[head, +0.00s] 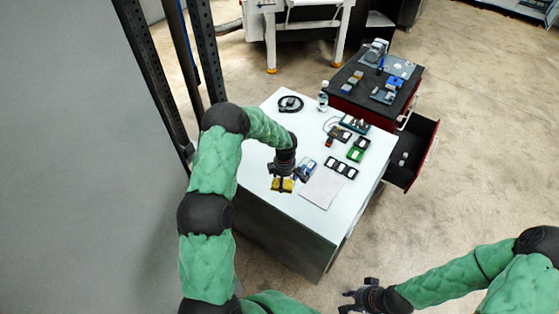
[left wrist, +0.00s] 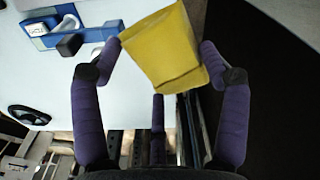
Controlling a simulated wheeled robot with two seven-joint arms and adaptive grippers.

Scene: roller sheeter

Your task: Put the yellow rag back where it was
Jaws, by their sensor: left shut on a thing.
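The yellow rag (head: 285,186) is at the left front part of the white cabinet top, under my left gripper (head: 281,182). In the left wrist view the rag (left wrist: 168,48) is pinched between the purple fingertips, tilted, with its lower part across the white top's edge. I cannot tell how high it is above the surface. My right gripper (head: 358,295) is at the bottom, away from the cabinet, with its fingers spread and nothing visible between them.
A red cabinet (head: 417,92) has an open drawer (head: 412,152). Dark uprights stand left.

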